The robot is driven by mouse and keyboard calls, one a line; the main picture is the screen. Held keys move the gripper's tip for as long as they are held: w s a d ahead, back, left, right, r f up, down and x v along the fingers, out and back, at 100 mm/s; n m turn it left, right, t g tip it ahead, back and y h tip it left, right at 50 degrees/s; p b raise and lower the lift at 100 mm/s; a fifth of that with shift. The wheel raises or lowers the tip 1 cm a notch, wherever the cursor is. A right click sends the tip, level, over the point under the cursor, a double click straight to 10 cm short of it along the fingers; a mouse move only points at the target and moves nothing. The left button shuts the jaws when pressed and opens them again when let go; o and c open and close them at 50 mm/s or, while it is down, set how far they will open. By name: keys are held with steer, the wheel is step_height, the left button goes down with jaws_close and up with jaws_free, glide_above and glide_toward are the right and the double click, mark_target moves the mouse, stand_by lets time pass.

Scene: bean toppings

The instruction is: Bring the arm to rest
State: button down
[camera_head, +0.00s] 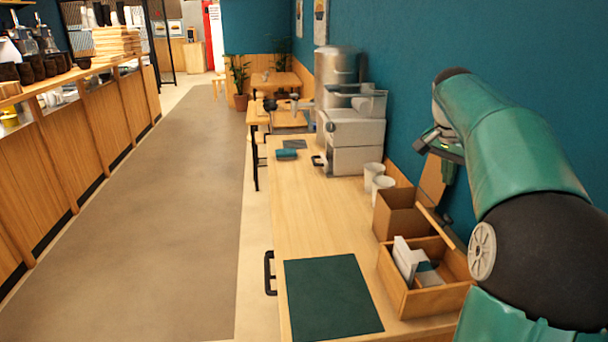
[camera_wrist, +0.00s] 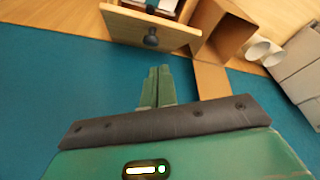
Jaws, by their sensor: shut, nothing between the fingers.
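My green arm reaches along the right side of the head view, bent at the elbow. My gripper (camera_head: 447,176) is beside the teal wall, above and behind the open cardboard box. In the wrist view my gripper (camera_wrist: 157,88) has its two green fingers together, with nothing between them. The fingers stand out against a teal surface and point toward the wooden box (camera_wrist: 130,28) with a dark knob. I see no contact between the fingers and the box.
The wooden counter (camera_head: 325,225) holds a dark green mat (camera_head: 332,298), a wooden box (camera_head: 428,302) with packets, a cardboard box (camera_head: 396,220), white cups (camera_head: 382,187) and a grey machine (camera_head: 354,140). A teal cloth-like item (camera_head: 287,154) lies farther back. The aisle floor at left is clear.

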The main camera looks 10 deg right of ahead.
steer(key=s+a+n+t, duration=0.1)
steer(key=s+a+n, duration=0.25)
steer(key=a, duration=0.85)
steer(key=s+a+f+n+t+y, duration=0.1)
steer(key=s+a+f+n, duration=0.4)
steer(key=s+a, duration=0.4)
steer(key=s+a+f+n+t+y, duration=0.2)
steer(key=s+a+f+n, duration=0.2)
steer(key=s+a, duration=0.5)
step_height(320, 180, down, 2)
steer(key=shift+s+a+f+n, duration=0.15)
steer(key=shift+a+f+n, duration=0.15)
steer(key=shift+a, duration=0.7)
